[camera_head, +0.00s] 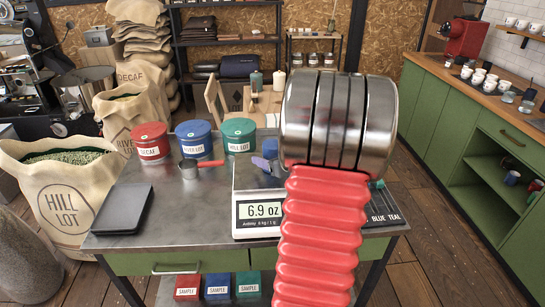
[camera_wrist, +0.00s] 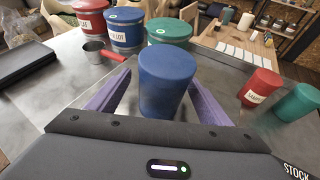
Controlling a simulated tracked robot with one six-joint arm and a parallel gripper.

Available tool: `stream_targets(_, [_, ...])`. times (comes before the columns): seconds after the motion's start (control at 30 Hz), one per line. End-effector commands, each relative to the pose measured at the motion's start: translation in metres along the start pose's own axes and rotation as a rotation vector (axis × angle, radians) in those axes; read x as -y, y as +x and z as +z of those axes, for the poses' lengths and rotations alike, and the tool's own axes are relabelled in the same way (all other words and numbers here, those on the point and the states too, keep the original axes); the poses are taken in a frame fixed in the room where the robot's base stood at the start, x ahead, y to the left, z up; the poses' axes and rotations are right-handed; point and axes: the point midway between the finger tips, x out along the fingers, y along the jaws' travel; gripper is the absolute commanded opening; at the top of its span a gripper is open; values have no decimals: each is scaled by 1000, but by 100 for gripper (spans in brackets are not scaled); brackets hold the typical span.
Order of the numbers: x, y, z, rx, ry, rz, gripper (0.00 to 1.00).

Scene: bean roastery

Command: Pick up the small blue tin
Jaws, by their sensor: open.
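The small blue tin (camera_wrist: 167,85) stands upright between the two purple fingers of my gripper (camera_wrist: 159,80) in the wrist view. The fingers are open, with one on each side of the tin. A gap shows at the left finger; whether the right finger touches is hard to tell. In the head view, only a bit of the blue tin (camera_head: 270,147) shows beside a purple finger (camera_head: 261,164). My red arm and metal wrist hide the rest of it and most of the gripper.
Large red (camera_head: 150,142), blue (camera_head: 193,138) and green (camera_head: 239,134) tins stand at the back of the metal table. A scale (camera_head: 240,185) reads 6.9 oz. A red-handled scoop (camera_head: 190,168) lies left of it. Small red (camera_wrist: 260,88) and green (camera_wrist: 297,102) tins stand to the right.

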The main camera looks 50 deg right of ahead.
Motion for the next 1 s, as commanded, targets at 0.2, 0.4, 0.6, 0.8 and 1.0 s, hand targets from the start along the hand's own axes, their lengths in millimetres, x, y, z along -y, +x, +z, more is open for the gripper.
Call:
stream_targets(0.2, [2,28,0,-2,1,2,73])
stream_targets(0.4, [3,39,0,-1,2,0,73])
stream_targets(0.6, [3,39,0,0,1,0,73])
stream_targets(0.8, [2,39,0,0,1,1,73])
stream_targets(1.0, [2,39,0,0,1,1,66])
